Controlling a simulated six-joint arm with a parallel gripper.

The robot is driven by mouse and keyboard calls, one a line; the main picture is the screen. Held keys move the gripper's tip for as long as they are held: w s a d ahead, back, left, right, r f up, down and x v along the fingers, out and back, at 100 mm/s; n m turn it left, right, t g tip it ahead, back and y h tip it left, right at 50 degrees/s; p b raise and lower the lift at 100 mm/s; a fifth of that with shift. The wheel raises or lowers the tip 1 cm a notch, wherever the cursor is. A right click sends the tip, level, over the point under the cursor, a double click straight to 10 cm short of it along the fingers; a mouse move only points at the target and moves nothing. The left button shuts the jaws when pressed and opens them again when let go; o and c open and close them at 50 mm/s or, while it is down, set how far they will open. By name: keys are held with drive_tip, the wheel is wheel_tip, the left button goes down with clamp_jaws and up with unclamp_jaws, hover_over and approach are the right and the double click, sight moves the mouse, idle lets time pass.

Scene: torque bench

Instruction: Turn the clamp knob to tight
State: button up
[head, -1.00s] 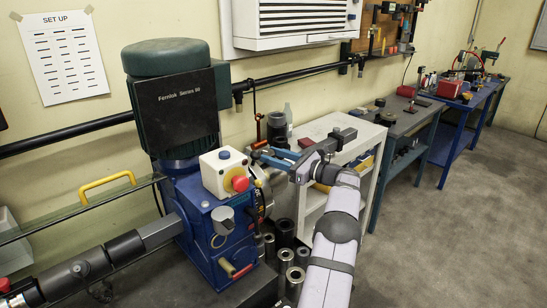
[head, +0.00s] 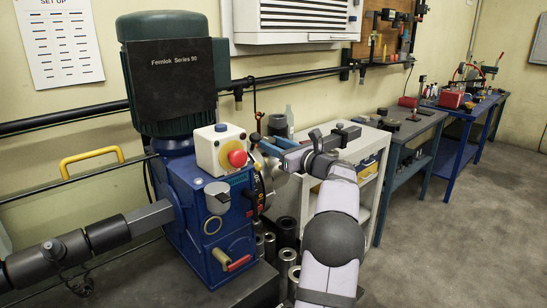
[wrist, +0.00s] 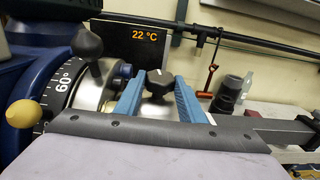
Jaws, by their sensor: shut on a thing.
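The clamp knob (wrist: 157,84) is a dark, lobed knob with a small white mark on top. It sits between the two blue fingers of my gripper (wrist: 156,80) in the wrist view, and my gripper is shut on it. In the head view the gripper (head: 271,146) is at the right side of the blue machine (head: 210,218), by its dial. The knob is hard to make out there. The silver dial with a black degree scale (wrist: 62,90) reads "60°" left of the fingers. I cannot read any tight mark.
A black ball-ended lever (wrist: 88,50) and a yellow ball (wrist: 20,114) stand left of the fingers. A red button on a white box (head: 237,158) is beside the gripper. Metal cylinders (head: 287,260) stand below. A white shelf unit (head: 352,160) is at the right.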

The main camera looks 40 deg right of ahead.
drive_tip(key=m+h+b, duration=0.1)
drive_tip(key=b, duration=0.1)
drive_tip(key=shift+a+r+h+b, duration=0.1)
drive_tip(key=shift+a+h+b, duration=0.05)
drive_tip(key=shift+h+b, duration=0.2)
drive_tip(key=shift+r+m+h, duration=0.15)
drive_tip(key=shift+m+h, duration=0.1)
drive_tip(key=shift+m, duration=0.05)
drive_tip(key=o, duration=1.1)
drive_tip(key=shift+c, duration=0.2)
drive_tip(key=shift+f, duration=0.2)
drive_tip(key=shift+s+b, duration=0.45)
drive_tip(key=shift+b, duration=0.05)
drive_tip(key=s+a+b, duration=0.1)
drive_tip(key=s+b, duration=0.1)
drive_tip(key=s, duration=0.4)
drive_tip(key=shift+s, duration=0.15)
drive_tip(key=shift+r, duration=0.15)
